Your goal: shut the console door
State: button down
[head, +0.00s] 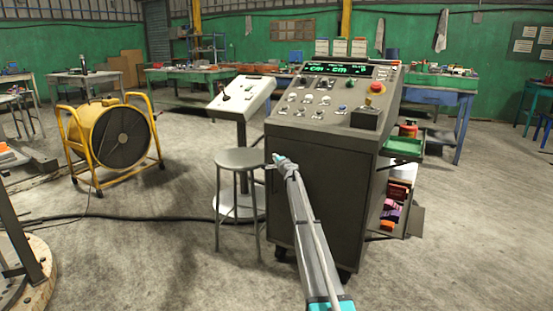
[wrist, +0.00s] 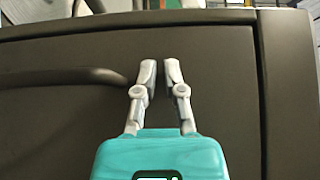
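The grey console (head: 321,150) stands in the middle of the head view, and its dark front door panel (head: 325,205) faces me. In the wrist view the door panel (wrist: 215,70) fills most of the picture, with a vertical seam near its right side. It looks about flush there, but I cannot tell whether it is fully shut. My gripper (head: 281,160) is near the panel's upper left in the head view. In the wrist view my gripper (wrist: 160,66) has its fingers close together with a narrow, empty gap. Whether the tips touch the panel is unclear.
A grey stool (head: 239,160) stands close left of my gripper, before a tilted white panel on a pedestal (head: 240,97). A yellow-framed fan (head: 117,137) is farther left. A shelf rack with a green tray (head: 402,147) adjoins the console's right. A cable (head: 130,217) crosses the floor.

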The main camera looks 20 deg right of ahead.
jog(key=s+a, duration=0.9)
jog(key=a, duration=0.1)
jog(key=shift+s, duration=0.35)
